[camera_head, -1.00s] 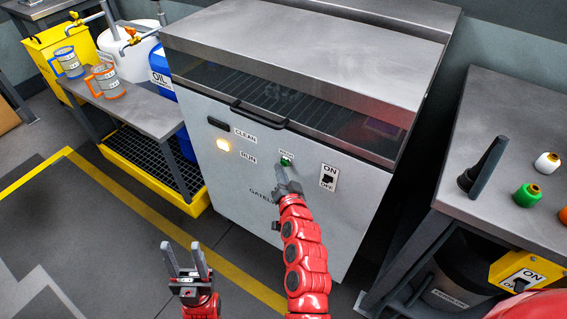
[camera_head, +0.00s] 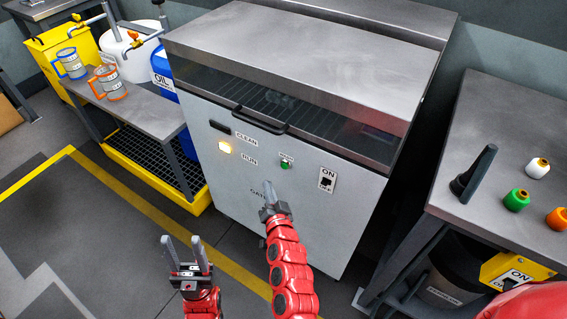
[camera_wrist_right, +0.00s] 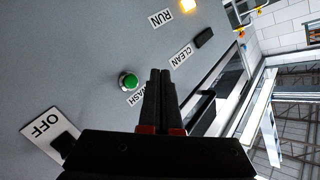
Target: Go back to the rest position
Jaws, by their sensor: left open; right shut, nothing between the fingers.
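My right gripper (camera_head: 268,188) is shut and empty in front of the grey washer cabinet (camera_head: 330,235), below its green button (camera_head: 285,164). In the right wrist view, the closed fingers (camera_wrist_right: 158,85) point at the panel, beside the green button (camera_wrist_right: 128,81). The fingers appear apart from the button. My left gripper (camera_head: 183,242) is open and empty, pointing up over the floor to the left of the right arm. The RUN lamp (camera_head: 225,147) glows yellow-orange.
A steel table (camera_head: 500,120) with a dark tool and coloured bottles stands at the right. An ON/OFF switch (camera_head: 326,184) is on the cabinet. Open floor (camera_head: 110,250) lies at the lower left.

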